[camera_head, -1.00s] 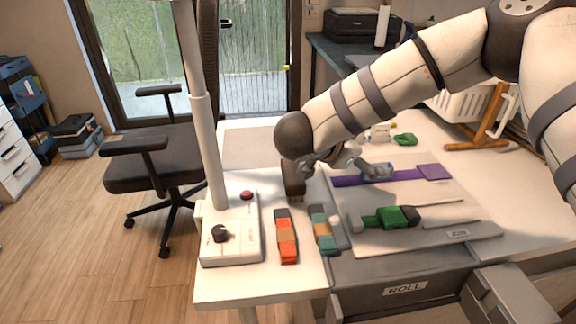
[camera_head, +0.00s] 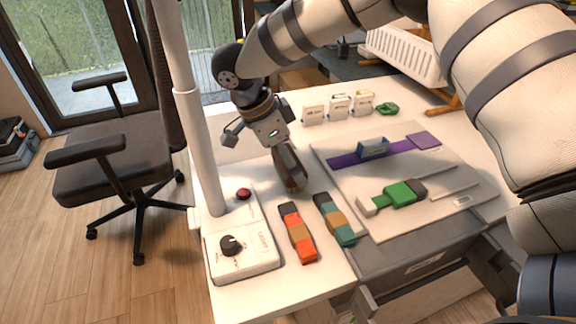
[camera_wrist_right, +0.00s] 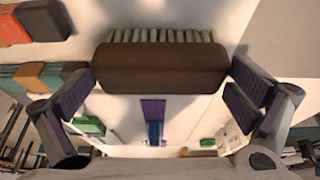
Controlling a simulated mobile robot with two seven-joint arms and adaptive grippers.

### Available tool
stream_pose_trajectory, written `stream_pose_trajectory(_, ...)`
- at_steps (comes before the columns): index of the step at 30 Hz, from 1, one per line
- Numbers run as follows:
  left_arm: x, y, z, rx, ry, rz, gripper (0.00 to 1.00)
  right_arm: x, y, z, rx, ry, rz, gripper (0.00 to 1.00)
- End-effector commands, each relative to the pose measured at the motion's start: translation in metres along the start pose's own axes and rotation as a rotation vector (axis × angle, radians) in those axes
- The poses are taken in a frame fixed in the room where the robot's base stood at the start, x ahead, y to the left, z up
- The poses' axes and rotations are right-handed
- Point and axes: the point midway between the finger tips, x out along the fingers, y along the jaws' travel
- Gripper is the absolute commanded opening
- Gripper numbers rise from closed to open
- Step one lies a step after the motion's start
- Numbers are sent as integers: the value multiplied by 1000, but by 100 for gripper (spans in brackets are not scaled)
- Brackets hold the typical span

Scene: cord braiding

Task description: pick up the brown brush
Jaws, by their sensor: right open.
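The brown brush (camera_head: 291,171) lies on the white table, left of the grey board. The right wrist view shows its dark brown back and a row of pale bristles (camera_wrist_right: 160,66). My right gripper (camera_head: 266,132) is above the brush in the head view, partly hiding it. In the right wrist view the open right gripper (camera_wrist_right: 165,94) has a purple-padded finger on each side of the brush's ends. The brush spans most of the gap; I cannot tell whether the pads touch it. My left gripper is not in view.
An orange block tool (camera_head: 298,234) and a teal one (camera_head: 335,219) lie in front of the brush. A white control box (camera_head: 240,245) and post stand to the left. The grey board (camera_head: 400,157) holds a purple strip and a green-handled tool. Small white boxes (camera_head: 339,106) stand behind.

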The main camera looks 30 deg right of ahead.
Motion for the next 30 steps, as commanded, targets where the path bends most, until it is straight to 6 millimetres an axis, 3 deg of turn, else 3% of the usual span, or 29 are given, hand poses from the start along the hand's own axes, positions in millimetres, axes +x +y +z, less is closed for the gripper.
stream_pose_trajectory(4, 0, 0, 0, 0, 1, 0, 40, 0, 0, 0, 0, 0, -1, 98)
stream_pose_trajectory(9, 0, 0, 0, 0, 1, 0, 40, 0, 0, 0, 0, 1, -1, 61)
stream_pose_trajectory(11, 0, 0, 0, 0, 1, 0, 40, 0, 0, 0, 0, 1, -1, 61)
stream_pose_trajectory(12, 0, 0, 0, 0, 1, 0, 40, 0, 0, 0, 1, 1, -1, 56)
stream_pose_trajectory(19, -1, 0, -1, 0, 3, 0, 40, -9, -1, -4, 3, 0, -4, 56)
stream_pose_trajectory(27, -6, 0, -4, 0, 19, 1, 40, -71, -1, -29, 4, -2, -6, 56)
stream_pose_trajectory(30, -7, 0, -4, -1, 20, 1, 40, -86, -1, -35, 2, 0, -4, 56)
